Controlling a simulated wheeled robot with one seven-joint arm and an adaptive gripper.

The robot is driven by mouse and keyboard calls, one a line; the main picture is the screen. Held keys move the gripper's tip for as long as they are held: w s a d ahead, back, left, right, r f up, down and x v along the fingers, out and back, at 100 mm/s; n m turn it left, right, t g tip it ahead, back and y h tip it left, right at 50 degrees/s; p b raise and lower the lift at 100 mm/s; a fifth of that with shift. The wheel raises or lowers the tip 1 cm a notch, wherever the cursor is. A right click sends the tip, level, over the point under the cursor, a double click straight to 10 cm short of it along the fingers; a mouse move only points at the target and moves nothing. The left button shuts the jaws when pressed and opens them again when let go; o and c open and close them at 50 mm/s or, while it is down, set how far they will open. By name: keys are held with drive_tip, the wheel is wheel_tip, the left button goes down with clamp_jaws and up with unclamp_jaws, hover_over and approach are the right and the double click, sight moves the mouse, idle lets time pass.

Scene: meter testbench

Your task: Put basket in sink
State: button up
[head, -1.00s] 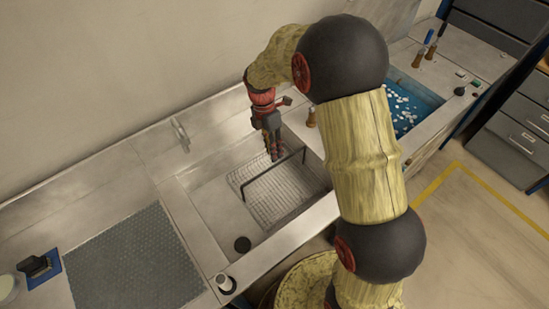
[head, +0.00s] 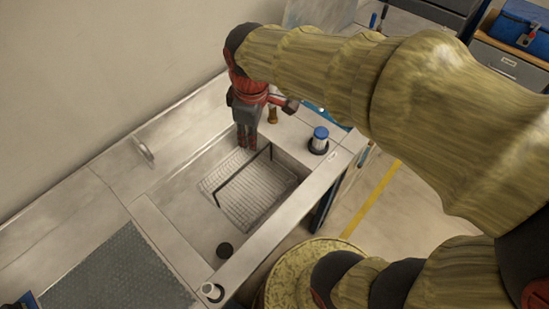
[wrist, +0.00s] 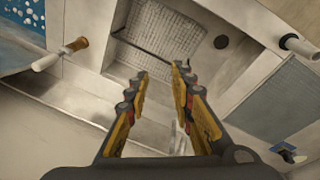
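The wire basket (head: 252,194) sits inside the metal sink basin (head: 188,217), with its black handle (head: 240,174) across it. It also shows in the wrist view (wrist: 168,42), beyond my fingers, next to the dark round drain (wrist: 221,42). My gripper (head: 247,146) points down above the back edge of the basin, behind the handle. In the wrist view, my gripper (wrist: 160,72) has its two fingers spread with nothing between them. The handle looks apart from the fingertips. The far side of the basket is partly hidden behind my gripper in the head view.
A faucet (head: 143,149) stands left of the basin at the back. A textured grey mat (head: 120,275) lies at the left. A wall runs behind the counter.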

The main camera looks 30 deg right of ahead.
drive_tip(key=s+r+m+t, duration=0.3)
drive_tip(key=s+m, duration=0.6)
drive_tip(key=s, duration=0.2)
drive_tip(key=shift+s, duration=0.35)
drive_tip(key=shift+f, duration=0.1)
idle(0.5)
